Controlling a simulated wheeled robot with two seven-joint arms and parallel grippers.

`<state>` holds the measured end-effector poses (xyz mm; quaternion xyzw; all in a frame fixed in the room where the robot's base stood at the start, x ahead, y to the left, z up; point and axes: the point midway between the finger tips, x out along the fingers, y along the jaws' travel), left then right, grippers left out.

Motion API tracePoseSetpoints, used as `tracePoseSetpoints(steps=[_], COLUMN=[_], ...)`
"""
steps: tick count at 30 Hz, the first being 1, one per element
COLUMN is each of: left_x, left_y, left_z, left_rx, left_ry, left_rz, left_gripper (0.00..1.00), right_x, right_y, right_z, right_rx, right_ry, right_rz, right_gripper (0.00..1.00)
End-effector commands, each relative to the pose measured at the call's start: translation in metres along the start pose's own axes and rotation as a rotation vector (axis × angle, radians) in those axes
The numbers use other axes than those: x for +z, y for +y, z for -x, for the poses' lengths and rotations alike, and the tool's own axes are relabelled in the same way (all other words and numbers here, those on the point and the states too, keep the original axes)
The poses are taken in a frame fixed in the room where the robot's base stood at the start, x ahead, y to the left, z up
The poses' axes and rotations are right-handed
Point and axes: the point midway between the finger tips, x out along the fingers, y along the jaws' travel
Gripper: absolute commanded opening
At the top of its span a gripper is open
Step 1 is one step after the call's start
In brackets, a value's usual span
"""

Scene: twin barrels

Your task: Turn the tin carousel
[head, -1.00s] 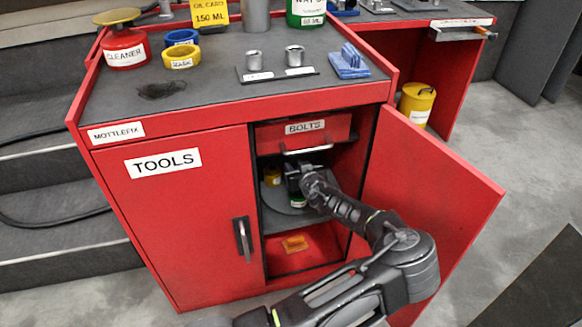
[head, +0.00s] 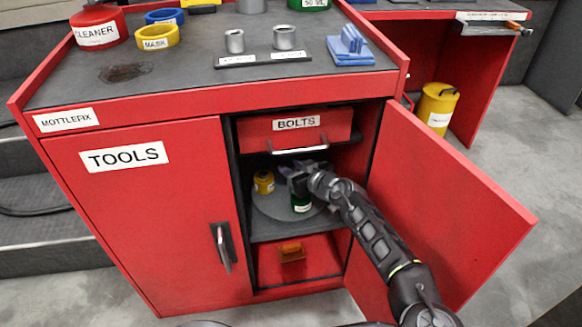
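The tin carousel is a round grey turntable (head: 270,212) on the middle shelf of the red cabinet, behind the open right door. A small yellow tin (head: 264,183) stands on its left side and a green tin (head: 301,203) on its front right. My arm hides the right part of the carousel. My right gripper is not in view.
The open red door (head: 440,205) stands right of my arm. The BOLTS drawer (head: 296,127) is above the carousel, with its handle sticking out. An orange item (head: 291,252) lies on the bottom shelf. The left TOOLS door (head: 150,210) is shut.

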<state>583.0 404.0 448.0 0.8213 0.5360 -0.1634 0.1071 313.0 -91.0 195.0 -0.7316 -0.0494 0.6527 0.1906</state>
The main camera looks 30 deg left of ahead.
Motion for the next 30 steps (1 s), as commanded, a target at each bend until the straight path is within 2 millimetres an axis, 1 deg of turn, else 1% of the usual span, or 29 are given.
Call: tracePoseSetpoints(steps=[1, 6, 13, 17, 20, 27, 30], left_x=[0.0, 0.0, -0.001, -0.002, -0.003, -0.003, -0.002], left_y=[0.0, 0.0, 0.001, 0.001, 0.001, 0.002, 0.001], left_z=[0.0, 0.0, 0.001, 0.006, 0.018, 0.058, 0.07], left_rx=[-0.001, 0.0, 0.001, 0.003, 0.003, 0.005, 0.002], left_ry=[0.0, 0.0, 0.001, 0.001, 0.0, 0.002, 0.001], left_rz=[0.0, -0.001, -0.001, -0.002, -0.001, -0.002, -0.002], left_gripper=[0.36, 0.5, 0.5, 0.5, 0.5, 0.5, 0.5], right_x=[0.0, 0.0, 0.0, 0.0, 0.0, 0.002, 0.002], right_y=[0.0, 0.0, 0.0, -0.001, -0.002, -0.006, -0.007], right_z=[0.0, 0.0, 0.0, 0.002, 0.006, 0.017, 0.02], right_rx=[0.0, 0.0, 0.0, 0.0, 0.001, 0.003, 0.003], right_ry=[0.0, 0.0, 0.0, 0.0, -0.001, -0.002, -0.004], right_rz=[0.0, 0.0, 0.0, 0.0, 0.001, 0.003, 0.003], right_gripper=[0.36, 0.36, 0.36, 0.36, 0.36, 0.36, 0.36])
